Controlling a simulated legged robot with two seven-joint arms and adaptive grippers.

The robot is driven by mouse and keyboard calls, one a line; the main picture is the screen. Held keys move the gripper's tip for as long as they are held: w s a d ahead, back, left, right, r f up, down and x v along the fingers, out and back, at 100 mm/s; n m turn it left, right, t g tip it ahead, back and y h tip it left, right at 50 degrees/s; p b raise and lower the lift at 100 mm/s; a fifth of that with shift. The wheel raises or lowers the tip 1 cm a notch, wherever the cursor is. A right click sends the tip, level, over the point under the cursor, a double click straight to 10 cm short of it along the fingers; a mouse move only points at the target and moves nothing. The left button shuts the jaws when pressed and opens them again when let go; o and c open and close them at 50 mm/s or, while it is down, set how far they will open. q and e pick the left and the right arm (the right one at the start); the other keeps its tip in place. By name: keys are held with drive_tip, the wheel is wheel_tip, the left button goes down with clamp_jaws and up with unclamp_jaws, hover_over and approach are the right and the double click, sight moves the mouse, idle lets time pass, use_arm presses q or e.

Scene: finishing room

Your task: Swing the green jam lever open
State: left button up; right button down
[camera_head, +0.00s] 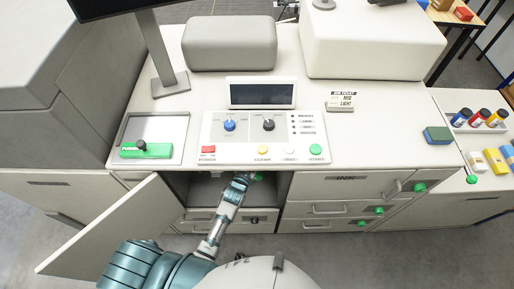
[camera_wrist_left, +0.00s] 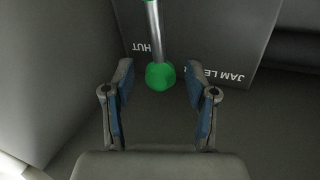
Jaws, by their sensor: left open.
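The jam lever is a metal rod with a round green knob (camera_wrist_left: 160,76). In the wrist view the rod comes down from the top, in front of a dark panel lettered "JAM LE..." and "HUT". My left gripper (camera_wrist_left: 159,90) is open, with one finger on each side of the knob and a visible gap to both. In the head view my left gripper (camera_head: 242,178) reaches into the open compartment under the worktop. A little of the green knob (camera_head: 258,177) shows just right of it; the rest of the lever is hidden. My right gripper is not in view.
The grey cabinet door (camera_head: 115,235) stands open at left, beside my left arm. Drawers (camera_head: 318,225) with green knobs are on the right.

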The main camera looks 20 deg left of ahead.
use_arm(q)
drive_tip(key=shift+w+d+r, duration=0.1)
drive_tip(key=shift+w+d, duration=0.3)
drive_tip(key=shift+w, duration=0.35)
drive_tip(key=shift+a, duration=0.4)
drive_tip(key=shift+c, duration=1)
drive_tip(key=shift+a, duration=0.2)
clamp_jaws()
drive_tip(key=shift+d, duration=0.2)
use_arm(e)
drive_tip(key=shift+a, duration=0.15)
